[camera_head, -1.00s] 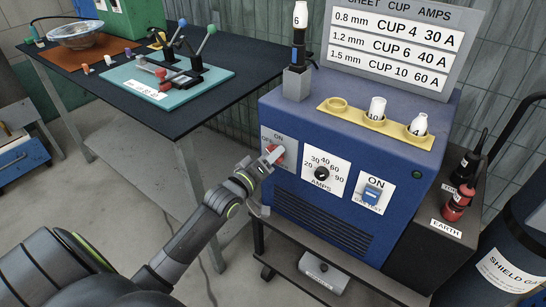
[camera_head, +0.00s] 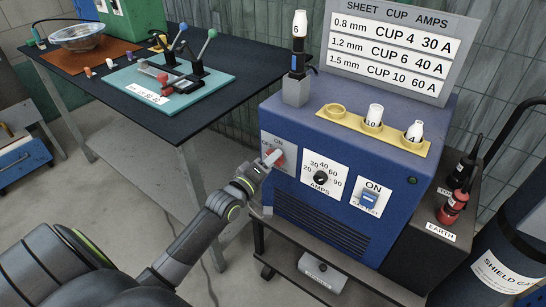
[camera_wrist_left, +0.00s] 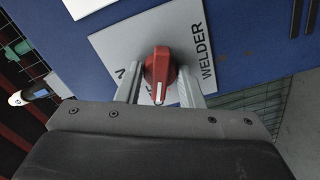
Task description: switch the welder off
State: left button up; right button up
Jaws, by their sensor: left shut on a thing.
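The welder (camera_head: 320,221) is a blue box on a dark cart, right of centre in the head view. The gripper hides part of the plate's lettering; "WELDER" and part of "ON" can be read. The knob's pointer line faces toward the gripper body in the left wrist view. My right gripper is not in view.
An amps dial (camera_head: 321,177) and a blue gas test switch (camera_head: 369,198) are right of the red switch. A torch (camera_head: 298,58) and yellow cup holder (camera_head: 373,129) stand on top. A dark table (camera_head: 220,85) with clamps is at left.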

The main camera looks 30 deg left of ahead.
pick_arm(q)
jog(key=n+p, duration=0.2)
jog(key=n, duration=0.2)
jog(key=shift+n, duration=0.4)
jog(key=o, duration=0.7)
jog(key=shift+s+a, duration=0.2)
jog(key=shift+s, duration=2.3)
